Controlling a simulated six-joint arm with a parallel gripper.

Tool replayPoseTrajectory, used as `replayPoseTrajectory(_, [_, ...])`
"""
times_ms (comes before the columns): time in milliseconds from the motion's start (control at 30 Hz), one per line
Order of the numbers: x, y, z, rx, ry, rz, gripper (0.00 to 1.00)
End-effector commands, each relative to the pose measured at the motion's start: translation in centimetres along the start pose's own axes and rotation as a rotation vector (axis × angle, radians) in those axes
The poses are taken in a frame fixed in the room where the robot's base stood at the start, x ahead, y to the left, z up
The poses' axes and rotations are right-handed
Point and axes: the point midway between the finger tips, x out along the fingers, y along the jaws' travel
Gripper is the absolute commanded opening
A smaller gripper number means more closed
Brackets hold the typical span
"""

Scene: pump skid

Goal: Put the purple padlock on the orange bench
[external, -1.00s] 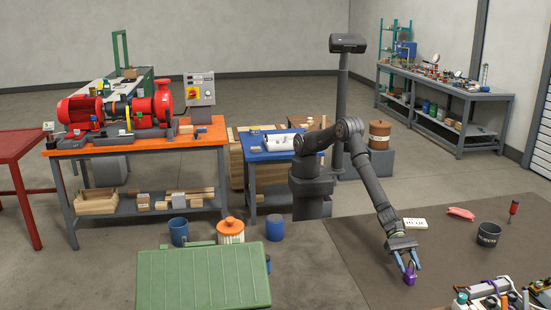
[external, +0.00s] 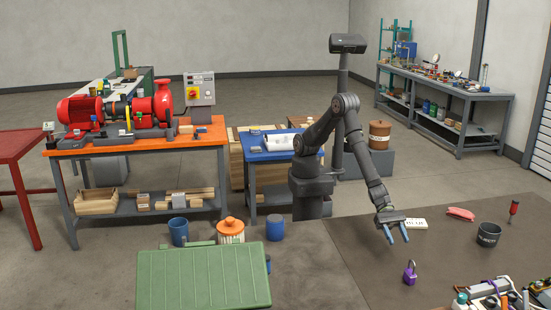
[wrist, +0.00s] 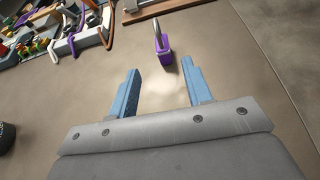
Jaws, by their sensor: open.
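The purple padlock (external: 410,273) stands upright on the brown tabletop at the front right, its shackle up. In the wrist view the purple padlock (wrist: 165,58) lies beyond my fingertips, roughly centred between them. My gripper (external: 397,237) is open and empty, above and behind the padlock, apart from it. Its two blue fingers also show spread in the wrist view (wrist: 162,82). The orange bench (external: 120,147) is at the left, carrying a red pump and motor (external: 115,109).
A blue bench (external: 272,151) and green case (external: 203,275) lie between table and orange bench.

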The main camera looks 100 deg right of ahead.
Motion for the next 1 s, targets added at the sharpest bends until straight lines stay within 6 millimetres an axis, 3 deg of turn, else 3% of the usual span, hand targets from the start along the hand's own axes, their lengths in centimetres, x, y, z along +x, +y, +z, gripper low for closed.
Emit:
replayPoseTrajectory(533, [-0.6, 0.0, -0.1, 0.0, 0.001, 0.0, 0.49])
replayPoseTrajectory(767, [-2.6, -0.2, -3.0, -0.002, 0.004, -0.001, 0.49])
replayPoseTrajectory(867, [-2.0, -0.3, -3.2, -0.001, 0.002, -0.001, 0.49])
replayPoseTrajectory(1000, [0.3, -0.3, -3.2, 0.0, 0.002, -0.002, 0.49])
